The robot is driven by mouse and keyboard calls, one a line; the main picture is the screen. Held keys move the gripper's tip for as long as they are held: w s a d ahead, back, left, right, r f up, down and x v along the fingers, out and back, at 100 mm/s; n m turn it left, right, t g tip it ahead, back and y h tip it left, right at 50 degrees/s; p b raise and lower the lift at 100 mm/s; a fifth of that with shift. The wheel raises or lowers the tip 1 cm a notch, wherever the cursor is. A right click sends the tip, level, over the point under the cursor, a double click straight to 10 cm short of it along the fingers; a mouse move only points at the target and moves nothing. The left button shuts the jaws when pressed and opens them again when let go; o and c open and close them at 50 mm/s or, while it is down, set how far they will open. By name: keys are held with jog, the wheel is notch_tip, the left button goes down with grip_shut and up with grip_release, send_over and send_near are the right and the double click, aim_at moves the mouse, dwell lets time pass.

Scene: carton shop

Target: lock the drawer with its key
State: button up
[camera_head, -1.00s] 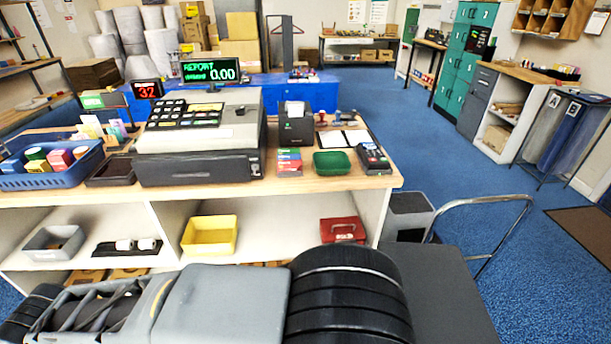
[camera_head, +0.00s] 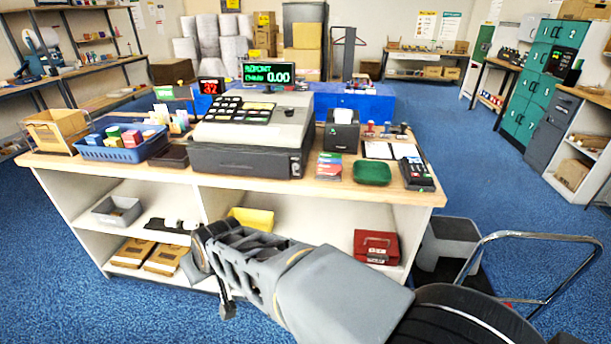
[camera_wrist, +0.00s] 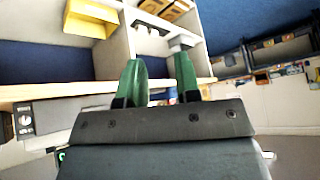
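The cash register (camera_head: 250,125) stands on the counter, and its dark drawer (camera_head: 240,161) is below the keys and looks shut. A small light plate is at the right end of the drawer front (camera_head: 296,166). The register's front also shows at the lower left of the wrist view (camera_wrist: 60,115), which is upside down. My gripper (camera_wrist: 162,78) has its two green fingers apart with nothing seen between them. It is in front of the counter, apart from the drawer. I cannot make out a key in either view.
The wooden counter (camera_head: 318,193) also holds a blue basket (camera_head: 120,150), a green tray (camera_head: 371,173) and a card terminal (camera_head: 415,172). A yellow bin (camera_head: 252,217) and red box (camera_head: 376,246) are on its shelves. A metal-handled cart (camera_head: 540,236) stands at the right.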

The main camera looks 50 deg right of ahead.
jog(key=w+d+m+t+h+b, duration=0.2)
jog(key=w+d+m+t, duration=0.15)
jog(key=w+d, duration=0.3)
jog(key=m+g+h+b, duration=0.1)
jog(key=m+h+b, duration=0.2)
jog(key=m+h, duration=0.75)
send_near(294, 169)
jog(key=w+d+f+n+h, duration=0.3)
jog(key=w+d, duration=0.2)
jog(key=d, duration=0.2)
jog(key=shift+w+n, duration=0.3)
jog(key=shift+w, duration=0.1)
grip_shut()
